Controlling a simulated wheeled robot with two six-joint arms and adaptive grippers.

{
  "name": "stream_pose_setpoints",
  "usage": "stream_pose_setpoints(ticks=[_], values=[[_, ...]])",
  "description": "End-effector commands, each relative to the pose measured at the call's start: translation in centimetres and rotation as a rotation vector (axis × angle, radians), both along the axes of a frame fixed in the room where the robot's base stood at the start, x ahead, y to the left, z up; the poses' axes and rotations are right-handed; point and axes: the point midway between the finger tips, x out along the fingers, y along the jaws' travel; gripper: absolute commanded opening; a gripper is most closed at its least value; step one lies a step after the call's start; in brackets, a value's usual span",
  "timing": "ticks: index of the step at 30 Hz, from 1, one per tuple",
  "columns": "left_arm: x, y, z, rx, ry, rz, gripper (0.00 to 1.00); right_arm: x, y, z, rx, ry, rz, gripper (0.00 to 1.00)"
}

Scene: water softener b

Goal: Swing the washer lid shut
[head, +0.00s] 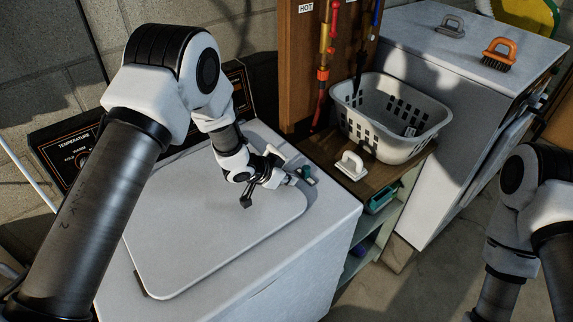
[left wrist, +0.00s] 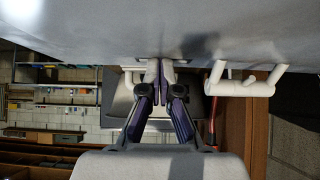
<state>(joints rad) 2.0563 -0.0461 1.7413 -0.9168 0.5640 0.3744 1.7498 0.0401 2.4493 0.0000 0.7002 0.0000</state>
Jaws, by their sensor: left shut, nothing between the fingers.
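The washer (head: 325,250) is a white top-loader in the lower middle of the head view. Its lid (head: 190,235) lies flat on the top, with no gap that I can see along the visible edges. My left gripper (head: 292,181) is low over the lid's right side, its fingers shut and empty. I cannot tell whether it touches the lid. In the left wrist view the closed fingertips (left wrist: 160,73) sit close to a pale grey surface across the top. My right arm shows at the right edge of the head view; its gripper is out of frame.
A dark control panel (head: 58,138) runs behind the washer. Right of the washer are a white brush (head: 352,165), a laundry basket (head: 385,147) and a white appliance (head: 440,130) with brushes on top.

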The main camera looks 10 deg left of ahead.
Motion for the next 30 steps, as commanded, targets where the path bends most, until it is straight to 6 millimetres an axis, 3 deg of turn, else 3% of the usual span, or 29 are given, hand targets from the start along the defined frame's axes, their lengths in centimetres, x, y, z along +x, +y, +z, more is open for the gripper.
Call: stream_pose_setpoints(ticks=[3, 14, 17, 21, 22, 24, 30], values=[[-0.3, 0.0, -1.3, 0.015, 0.025, 0.002, 0.0, 0.0, 0.0, 0.0, 0.0, 0.001, 0.0, 0.27], [-0.6, 0.0, -1.2, 0.018, 0.033, 0.0, 0.0, 0.0, 0.0, 0.3, 0.0, 0.001, 0.0, 0.27], [-0.6, 0.0, 0.4, 0.018, 0.028, 0.002, 0.0, 0.0, 0.0, 1.6, 0.0, 0.001, 0.0, 0.27], [-0.3, -0.1, 4.6, 0.013, 0.01, 0.007, 0.0, 0.0, 0.0, 4.7, 0.0, 0.001, 0.0, 0.27], [-0.4, 0.0, 5.0, 0.013, 0.007, 0.01, 0.0, 0.0, 0.0, 4.6, 0.0, 0.0, 0.0, 0.27], [-1.7, 1.1, 5.3, 0.009, 0.004, 0.011, 0.0, 0.1, 0.0, 2.4, 0.0, -0.002, 0.0, 0.27], [-4.5, 3.3, 9.2, 0.008, 0.001, 0.01, 0.0, -0.1, 0.0, 1.2, 0.0, 0.001, 0.0, 0.27]])
